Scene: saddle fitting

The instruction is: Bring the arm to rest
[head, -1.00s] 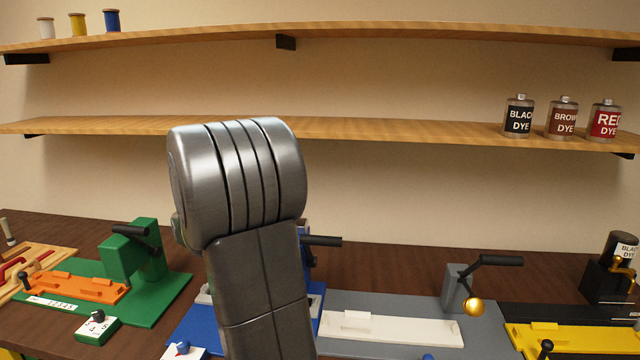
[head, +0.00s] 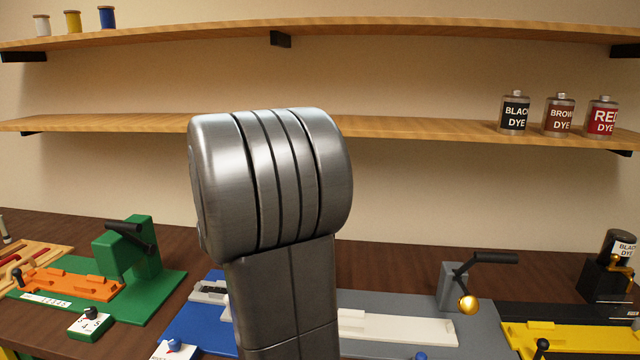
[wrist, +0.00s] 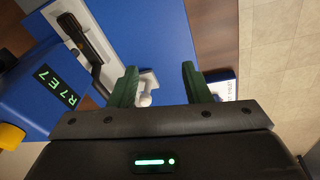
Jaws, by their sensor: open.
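My gripper (wrist: 160,88) shows in the wrist view with two dark green fingers apart and nothing held between them. It is over the blue station (wrist: 150,30), near a pale fixture with a small white knob (wrist: 145,98). I cannot tell whether the fingers touch anything. In the head view my grey arm stands up in front of the blue station (head: 190,325) and hides much of it; the gripper itself is hidden there.
A green station (head: 150,270) with an orange fixture stands left. A grey station (head: 385,300) with a white fixture and a yellow station (head: 570,340) stand right. Dye cans (head: 558,115) and thread spools (head: 73,21) sit on shelves. A blue box reading R7E7 (wrist: 55,85) is beside my gripper.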

